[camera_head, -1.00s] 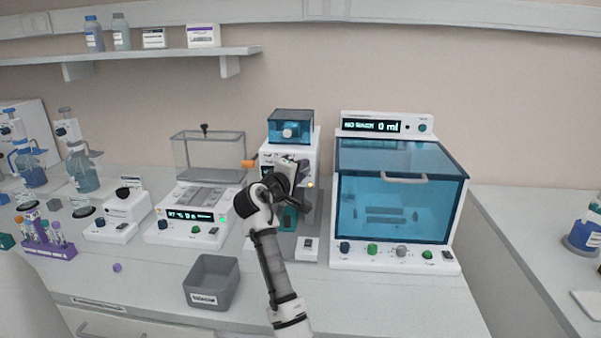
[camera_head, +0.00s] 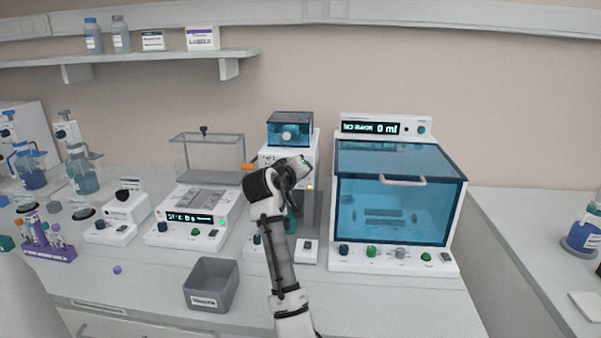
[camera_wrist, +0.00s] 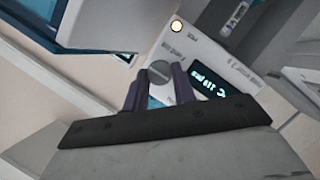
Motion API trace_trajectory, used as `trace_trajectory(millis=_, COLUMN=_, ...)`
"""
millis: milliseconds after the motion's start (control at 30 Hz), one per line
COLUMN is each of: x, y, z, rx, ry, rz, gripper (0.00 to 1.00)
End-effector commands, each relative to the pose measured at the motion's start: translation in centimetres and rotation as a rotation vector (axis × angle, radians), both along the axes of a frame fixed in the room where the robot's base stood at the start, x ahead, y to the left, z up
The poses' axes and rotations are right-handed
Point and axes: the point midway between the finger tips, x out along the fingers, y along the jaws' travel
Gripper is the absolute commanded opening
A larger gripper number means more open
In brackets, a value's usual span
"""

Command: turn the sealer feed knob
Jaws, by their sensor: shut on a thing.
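The sealer (camera_head: 291,130), a white machine with a blue clear top, stands between the lidded clear box and the large blue-windowed cabinet. In the wrist view, the feed knob (camera_wrist: 159,72) is a small grey disc with a line across it, on the white front panel (camera_wrist: 195,45) beside a lit display. My gripper (camera_wrist: 158,82) has its two dark purple fingers on either side of the knob, shut on it. In the head view, my wrist hides the knob and the fingers.
The blue-windowed cabinet (camera_head: 400,205) stands close on the right. An orange part (camera_head: 249,167) sticks out at the sealer's left. The clear box (camera_head: 207,155) is left of it. A grey bin (camera_head: 211,285) sits at the front of the bench.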

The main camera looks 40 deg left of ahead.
Motion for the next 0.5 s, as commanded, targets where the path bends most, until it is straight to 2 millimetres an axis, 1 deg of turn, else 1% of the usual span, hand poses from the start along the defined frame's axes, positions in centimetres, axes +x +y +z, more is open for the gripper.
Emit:
trace_trajectory(millis=400, x=0.02, y=-0.04, z=-0.14, rx=0.004, ry=0.006, rz=-0.001, gripper=0.04)
trace_trajectory(millis=433, x=0.02, y=-0.04, z=-0.14, rx=0.004, ry=0.006, rz=-0.001, gripper=0.29)
trace_trajectory(millis=500, x=0.03, y=-0.04, z=-0.13, rx=0.004, ry=0.005, rz=-0.001, gripper=0.38)
